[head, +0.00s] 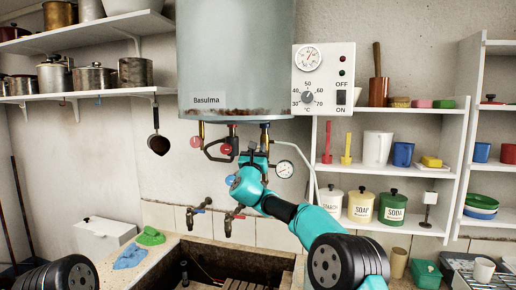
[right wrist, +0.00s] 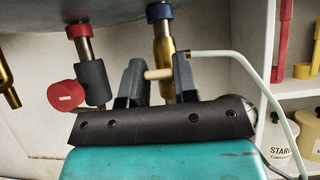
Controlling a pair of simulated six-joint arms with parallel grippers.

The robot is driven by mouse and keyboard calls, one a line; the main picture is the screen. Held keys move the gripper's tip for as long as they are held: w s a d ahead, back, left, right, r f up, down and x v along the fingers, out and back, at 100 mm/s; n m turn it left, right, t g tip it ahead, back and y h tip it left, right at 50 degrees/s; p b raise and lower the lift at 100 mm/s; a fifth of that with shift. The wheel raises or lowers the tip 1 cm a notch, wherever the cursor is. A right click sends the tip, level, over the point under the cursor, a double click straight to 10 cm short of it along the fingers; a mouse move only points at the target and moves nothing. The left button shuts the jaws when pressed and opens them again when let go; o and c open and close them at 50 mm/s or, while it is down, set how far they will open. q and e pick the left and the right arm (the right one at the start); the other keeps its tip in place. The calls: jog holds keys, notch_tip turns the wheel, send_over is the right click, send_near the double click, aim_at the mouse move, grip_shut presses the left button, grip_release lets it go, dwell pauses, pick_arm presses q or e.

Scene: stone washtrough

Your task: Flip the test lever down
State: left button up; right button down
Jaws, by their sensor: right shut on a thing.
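The water heater (head: 235,60) hangs on the wall with pipes below it. My right gripper (head: 254,155) is raised beneath the heater's right-hand, blue-collared pipe (head: 265,132). In the right wrist view, the gripper (right wrist: 157,76) is shut on a short pale bar, which I take to be the test lever (right wrist: 158,73). The bar lies nearly level between the fingers, just in front of the brass pipe (right wrist: 163,50). In the head view the gripper hides the lever. My left gripper is out of view.
A red knob (head: 226,149) and a pressure gauge (head: 284,169) flank the gripper closely. A thin pale tube (head: 309,165) runs on the right. Wall taps (head: 200,210) and a stone trough (head: 205,258) lie below. Crowded shelves (head: 445,170) stand at the right.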

dwell(0.3)
jog(key=c, duration=0.9)
grip_release()
jog(key=shift+f, duration=0.1)
jog(key=v, duration=1.7)
jog(key=shift+f, duration=0.25)
